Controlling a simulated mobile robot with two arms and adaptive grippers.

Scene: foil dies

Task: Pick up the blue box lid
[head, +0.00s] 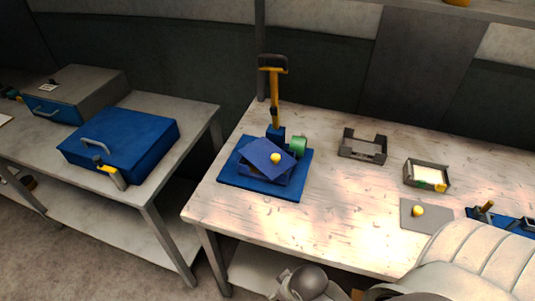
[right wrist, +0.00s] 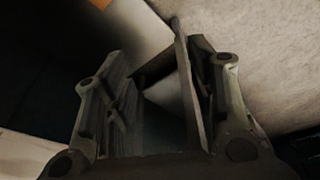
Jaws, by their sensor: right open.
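The blue box lid (head: 262,150) is a flat blue plate with a yellow knob in the head view. It lies askew on top of a blue box (head: 262,174), its corners turned from the box's edges. My right gripper (right wrist: 165,65) shows in the right wrist view with its fingers apart and no lid between them. The lid does not show in that view, so the gripper's distance from it cannot be told. My left gripper is not in view.
The box sits on a blue base (head: 230,181) with a yellow-handled press (head: 276,95) and green cylinder (head: 298,146) behind. Right are a dark tray (head: 362,148), a filled tray (head: 427,174) and a grey yellow-knobbed plate (head: 408,219). A blue case (head: 130,140) lies on the left table.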

